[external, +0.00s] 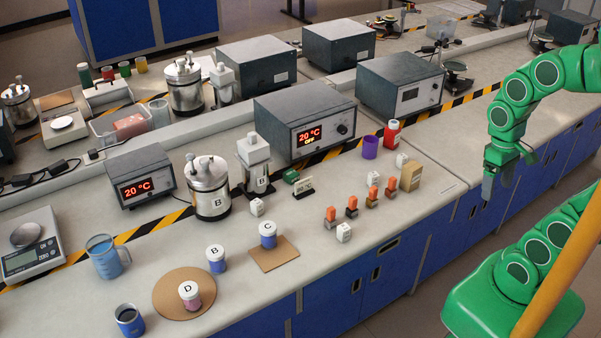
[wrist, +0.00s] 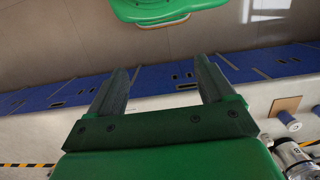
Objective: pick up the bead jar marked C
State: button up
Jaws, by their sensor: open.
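The bead jar marked C (external: 267,240) is a small blue jar with a white lid. It stands upright on the back part of a square brown mat (external: 275,259) on the bench in the external view.
Jar B (external: 216,264) stands left of jar C, and jar D (external: 190,301) is on a round mat (external: 170,284). A die (external: 344,232) and several orange-topped pieces (external: 351,206) stand right of the square mat. A metal vessel (external: 210,200) stands behind.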

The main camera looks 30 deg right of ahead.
jog(key=w+a+f+n+t, duration=0.15)
jog(key=w+a+f, duration=0.25)
jog(key=w, duration=0.6)
jog(key=w+a+f+n+t+y, duration=0.1)
jog(key=w+a+f+t, duration=0.3)
jog(key=w, duration=0.6)
jog(key=w+a+f+n+t, duration=0.25)
jog(key=w+a, duration=0.25)
jog(key=w, duration=0.5)
jog(key=n+t+y, duration=0.3)
jog(key=n+y, duration=0.1)
jog(key=y, duration=0.4)
send_near(263, 232)
jog(key=w+f, duration=0.3)
jog(key=shift+w+a+f, duration=0.1)
jog(key=shift+w+f, duration=0.25)
jog(key=shift+w, duration=0.05)
jog(key=shift+y, duration=0.3)
jog(key=shift+x, duration=3.9)
jog(key=shift+c, duration=0.4)
